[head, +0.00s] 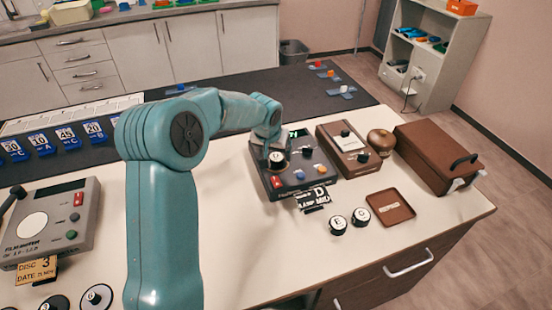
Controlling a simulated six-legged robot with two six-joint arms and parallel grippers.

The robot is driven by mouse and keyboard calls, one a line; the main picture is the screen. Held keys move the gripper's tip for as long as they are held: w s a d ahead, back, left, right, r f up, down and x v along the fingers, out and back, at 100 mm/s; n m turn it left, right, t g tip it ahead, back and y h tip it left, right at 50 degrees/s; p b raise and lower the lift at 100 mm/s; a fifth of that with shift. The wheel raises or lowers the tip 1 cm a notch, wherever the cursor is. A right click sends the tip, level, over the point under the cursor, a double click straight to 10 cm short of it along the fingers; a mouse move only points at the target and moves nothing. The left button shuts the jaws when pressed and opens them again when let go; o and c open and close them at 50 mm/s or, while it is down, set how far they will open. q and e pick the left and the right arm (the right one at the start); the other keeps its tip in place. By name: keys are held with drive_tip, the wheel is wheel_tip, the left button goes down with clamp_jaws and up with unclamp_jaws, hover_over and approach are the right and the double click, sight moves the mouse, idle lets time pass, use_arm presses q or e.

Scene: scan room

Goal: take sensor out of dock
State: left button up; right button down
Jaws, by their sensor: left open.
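My left arm comes in from the lower left and reaches to the back middle of the white bench. My left gripper (270,148) is open at the dark device (319,172), above its left part. A round black piece with a pale marked top (277,160) is on that device just under the gripper; I cannot tell whether the fingers touch it. The device also has a green display, a red switch and coloured knobs. I cannot tell for certain which piece is the sensor or which part is its dock. My right gripper is not in view.
A brown-topped instrument (348,150), a round brown object (381,142) and a brown case (438,152) stand to the right. Two black lettered discs (349,221) and a brown tray (390,208) lie in front. A grey meter (52,222) stands left.

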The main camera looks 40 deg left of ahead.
sight(276, 157)
use_arm(q)
drive_tip(key=x, duration=0.3)
drive_tip(key=shift+w, duration=0.1)
drive_tip(key=c, duration=1.2)
